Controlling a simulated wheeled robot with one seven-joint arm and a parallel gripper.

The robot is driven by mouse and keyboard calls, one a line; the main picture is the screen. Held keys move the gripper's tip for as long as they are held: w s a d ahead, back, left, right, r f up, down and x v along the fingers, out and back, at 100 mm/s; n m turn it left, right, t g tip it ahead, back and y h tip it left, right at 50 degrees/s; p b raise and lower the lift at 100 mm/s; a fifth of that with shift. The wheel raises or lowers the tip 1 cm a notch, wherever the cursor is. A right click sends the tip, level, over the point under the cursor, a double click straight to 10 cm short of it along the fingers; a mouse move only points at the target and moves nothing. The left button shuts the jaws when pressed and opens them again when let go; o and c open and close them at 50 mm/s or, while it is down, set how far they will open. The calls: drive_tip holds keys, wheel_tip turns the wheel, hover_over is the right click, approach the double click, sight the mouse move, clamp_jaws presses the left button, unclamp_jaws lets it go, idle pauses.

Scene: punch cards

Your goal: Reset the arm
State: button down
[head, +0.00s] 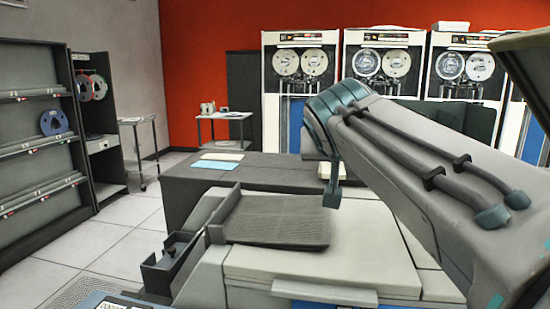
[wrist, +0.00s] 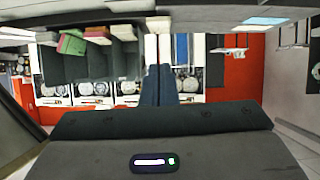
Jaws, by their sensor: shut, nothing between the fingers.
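My gripper (head: 332,188) hangs at the end of my arm, over the light-topped machine in the head view. Its fingers point down, above and to the right of the machine's dark ribbed tray, and it holds nothing. In the wrist view the two blue-grey fingers of my gripper (wrist: 159,88) stand side by side, pressed together. My forearm fills the right side of the head view and hides part of what is behind it.
The machine (head: 320,255) with its ribbed tray (head: 275,220) stands close in front. Behind it is a dark table (head: 190,185) with papers (head: 215,161). Tape cabinets (head: 300,65) line the red wall. A shelf rack (head: 35,150) stands left. The floor (head: 130,230) at left is clear.

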drive_tip(key=s+d+f+n+g+y+p, duration=0.1)
drive_tip(key=s+f+n+g+y+p, duration=0.1)
drive_tip(key=s+f+g+p, duration=0.7)
drive_tip(key=s+f+y+p, duration=0.1)
drive_tip(key=s+f+p, duration=0.5)
drive_tip(key=s, duration=0.4)
drive_tip(key=shift+s+p, duration=0.3)
drive_tip(key=shift+p, duration=0.1)
